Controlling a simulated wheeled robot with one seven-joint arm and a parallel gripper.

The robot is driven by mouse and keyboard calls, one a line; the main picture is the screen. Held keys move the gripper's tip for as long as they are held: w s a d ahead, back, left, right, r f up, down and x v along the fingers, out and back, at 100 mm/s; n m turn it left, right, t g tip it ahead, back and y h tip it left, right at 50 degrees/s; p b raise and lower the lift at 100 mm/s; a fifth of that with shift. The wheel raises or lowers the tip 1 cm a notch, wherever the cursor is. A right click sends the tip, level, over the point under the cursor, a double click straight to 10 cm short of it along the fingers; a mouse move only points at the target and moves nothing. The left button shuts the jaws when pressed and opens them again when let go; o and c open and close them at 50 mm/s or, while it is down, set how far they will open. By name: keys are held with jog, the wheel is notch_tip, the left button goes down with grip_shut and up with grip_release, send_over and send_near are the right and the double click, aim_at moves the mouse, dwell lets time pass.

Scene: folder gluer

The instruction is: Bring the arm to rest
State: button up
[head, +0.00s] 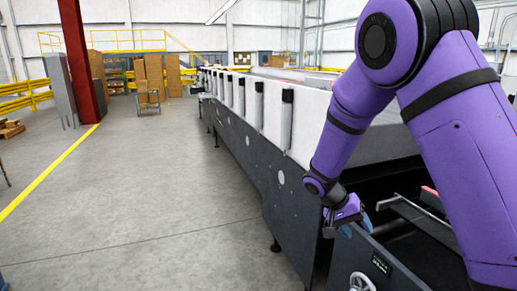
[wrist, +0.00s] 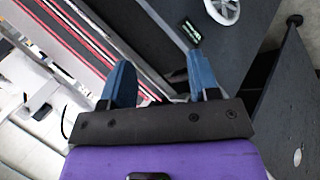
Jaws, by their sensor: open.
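My purple arm reaches down from the right side of the head view to the near end of the folder gluer (head: 262,165). My gripper (head: 356,224) is low beside the machine's dark frame, partly hidden by the wrist. In the wrist view my gripper (wrist: 162,85) shows two blue fingers, spread apart with nothing between them. Behind the fingers lie the machine's dark rail and red-striped belts (wrist: 75,35).
A white handwheel (head: 361,282) and a small display (head: 381,264) are on the machine's near side panel. The handwheel also shows in the wrist view (wrist: 222,10). A red column (head: 82,60) stands far left. The grey floor (head: 150,200) left of the machine is clear.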

jog(key=s+d+r+n+t+y, duration=0.1)
jog(key=s+d+r+y, duration=0.15)
jog(key=s+r, duration=0.5)
jog(key=s+d+r+n+t+y, duration=0.1)
jog(key=s+r+t+y, duration=0.2)
jog(key=r, duration=0.8)
jog(key=s+r+n+t+y, duration=0.1)
jog(key=s+r, duration=0.2)
jog(key=s, duration=0.6)
jog(key=s+r+n+t+y, duration=0.1)
jog(key=s+r, duration=0.3)
jog(key=s, duration=0.5)
jog(key=shift+n+t, duration=0.5)
jog(key=shift+t, duration=0.3)
jog(key=shift+w+a, duration=0.1)
jog(key=shift+c, duration=0.3)
